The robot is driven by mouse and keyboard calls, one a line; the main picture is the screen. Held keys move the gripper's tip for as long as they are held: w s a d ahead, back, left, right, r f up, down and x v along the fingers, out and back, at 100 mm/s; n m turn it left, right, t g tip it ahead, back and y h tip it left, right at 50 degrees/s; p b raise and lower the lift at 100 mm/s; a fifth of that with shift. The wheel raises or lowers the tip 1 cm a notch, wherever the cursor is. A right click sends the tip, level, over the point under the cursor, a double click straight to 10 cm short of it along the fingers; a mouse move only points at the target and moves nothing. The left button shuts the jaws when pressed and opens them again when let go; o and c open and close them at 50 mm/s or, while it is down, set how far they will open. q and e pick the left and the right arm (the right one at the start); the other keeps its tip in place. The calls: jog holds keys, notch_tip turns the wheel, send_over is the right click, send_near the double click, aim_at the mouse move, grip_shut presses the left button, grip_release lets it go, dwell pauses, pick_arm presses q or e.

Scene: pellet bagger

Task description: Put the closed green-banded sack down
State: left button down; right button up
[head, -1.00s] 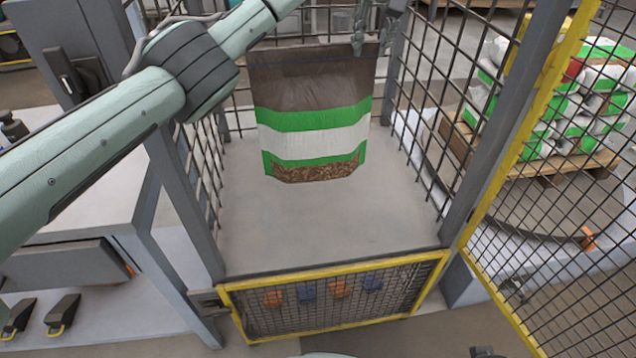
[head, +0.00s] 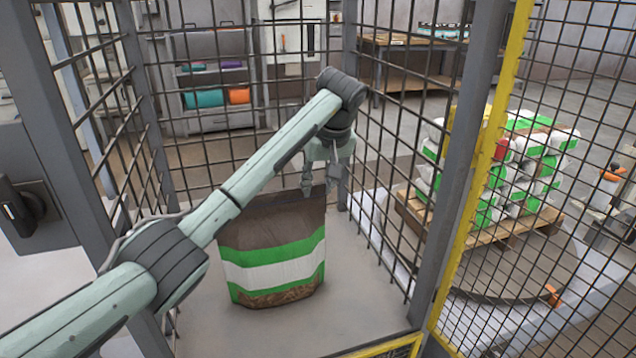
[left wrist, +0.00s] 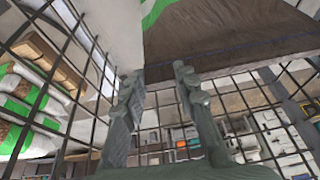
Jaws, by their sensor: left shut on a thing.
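The sack (head: 272,272) has a brown top, green and white bands and a brown picture at its bottom. It is upright inside the mesh cage, over the grey platform (head: 345,315). I cannot tell whether its bottom edge touches the platform. My left gripper (head: 320,190) is shut on the sack's top edge, at its right part. In the left wrist view the gripper's fingers (left wrist: 157,78) are at the brown top of the sack (left wrist: 232,38), and a bit of green band shows above. My arm crosses in front of the sack's upper left. My right gripper is not in view.
Mesh walls with grey posts (head: 462,170) stand around the platform, with a yellow-edged mesh gate (head: 490,130) at the right. Outside on the right is a pallet (head: 490,238) stacked with green and white sacks. Free platform shows right of the sack.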

pick_arm(q)
jog(key=shift+r, duration=0.2)
jog(key=c, duration=1.2)
grip_release()
jog(key=shift+f, duration=0.15)
jog(key=v, duration=0.7)
jog(key=shift+s+r, duration=0.15)
jog(key=shift+r, duration=0.1)
